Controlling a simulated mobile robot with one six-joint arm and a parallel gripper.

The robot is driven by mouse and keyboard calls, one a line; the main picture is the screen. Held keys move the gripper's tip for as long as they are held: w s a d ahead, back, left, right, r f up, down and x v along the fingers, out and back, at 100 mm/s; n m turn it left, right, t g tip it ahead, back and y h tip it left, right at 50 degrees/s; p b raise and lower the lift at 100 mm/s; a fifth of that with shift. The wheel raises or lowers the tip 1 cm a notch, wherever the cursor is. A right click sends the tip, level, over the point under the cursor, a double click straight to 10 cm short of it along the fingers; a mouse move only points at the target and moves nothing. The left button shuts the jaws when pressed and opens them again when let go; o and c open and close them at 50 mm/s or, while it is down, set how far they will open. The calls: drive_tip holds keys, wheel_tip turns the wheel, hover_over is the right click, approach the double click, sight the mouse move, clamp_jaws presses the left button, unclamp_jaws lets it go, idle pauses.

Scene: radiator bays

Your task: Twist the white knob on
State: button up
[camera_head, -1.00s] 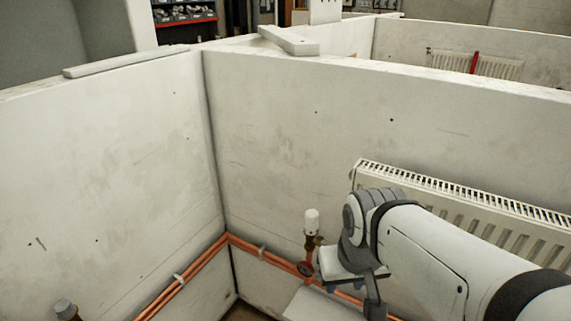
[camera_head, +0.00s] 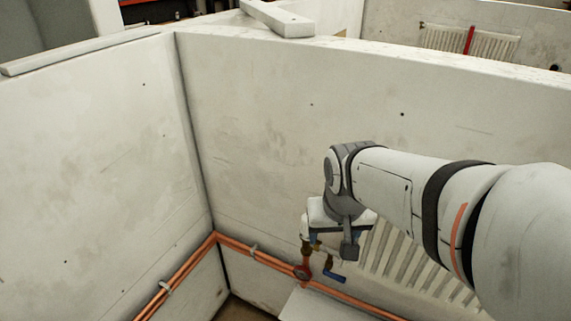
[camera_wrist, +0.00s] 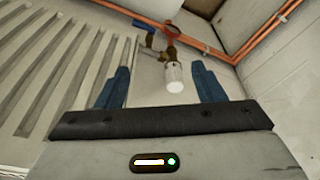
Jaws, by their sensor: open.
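The white knob (camera_wrist: 174,77) is a small ribbed cylinder on a brass valve (camera_wrist: 170,50). In the wrist view it lies between the two blue fingers of my gripper (camera_wrist: 160,72), closer to the right one, with gaps on both sides. My gripper is open and empty. In the head view my gripper (camera_head: 318,236) is over the brass valve (camera_head: 306,248), and the wrist hides most of the knob. I cannot tell how far down the fingers reach around it.
A ribbed white radiator (camera_head: 405,255) stands right of the valve, partly behind my arm. Copper pipes (camera_head: 260,256) run low along the walls. A red fitting (camera_head: 302,272) and a blue lever (camera_head: 337,278) sit below the knob. The corner to the left is open.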

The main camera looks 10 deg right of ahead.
sight(304, 233)
drive_tip(key=shift+o, duration=0.3)
drive_tip(key=w+f+m, duration=0.1)
drive_tip(key=w+f, duration=0.1)
drive_tip(key=w, duration=0.3)
drive_tip(key=w+f+m, duration=0.1)
drive_tip(key=w+f, duration=0.2)
drive_tip(key=w, duration=0.2)
drive_tip(key=w+a+f+m, duration=0.1)
drive_tip(key=w+f, duration=0.2)
drive_tip(key=w, duration=0.2)
drive_tip(key=shift+w+m+h, duration=0.15)
drive_tip(key=shift+m+h, duration=0.25)
drive_tip(key=shift+x, duration=3.9)
drive_tip(key=shift+w, duration=0.1)
drive_tip(key=shift+c, duration=0.3)
drive_tip(key=c, duration=1)
drive_tip(key=shift+c, duration=0.2)
drive_tip(key=shift+f, duration=0.25)
